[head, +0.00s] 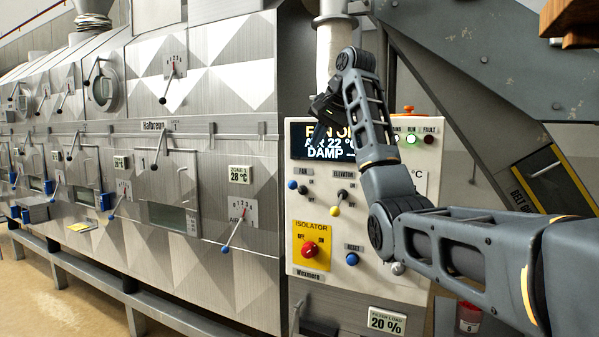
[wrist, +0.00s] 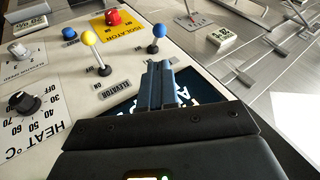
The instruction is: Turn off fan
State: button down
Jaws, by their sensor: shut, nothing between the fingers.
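The fan lever (head: 302,189) has a blue ball tip and sits under the FAN label on the white control panel (head: 370,190). In the head view its tip points left. It also shows in the wrist view (wrist: 156,38), beyond my fingertips and slightly left of them. The display (head: 300,148) reads "FAN ON", partly covered by my gripper. My gripper (head: 318,128) is shut and empty in front of the display, above the fan lever and apart from it. Its closed fingers also show in the wrist view (wrist: 160,66).
The elevator lever (head: 339,202), with a yellow tip, stands right of the fan lever. Below are the red isolator knob (head: 309,250) on a yellow plate and a blue reset button (head: 352,259). A green RUN light (head: 411,139) is lit. The dryer's levered metal front (head: 225,115) stands left.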

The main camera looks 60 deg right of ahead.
jog(key=shift+w+f, duration=0.1)
send_near(294, 182)
jog(key=x, duration=0.7)
jog(key=shift+d, duration=0.15)
dwell(0.4)
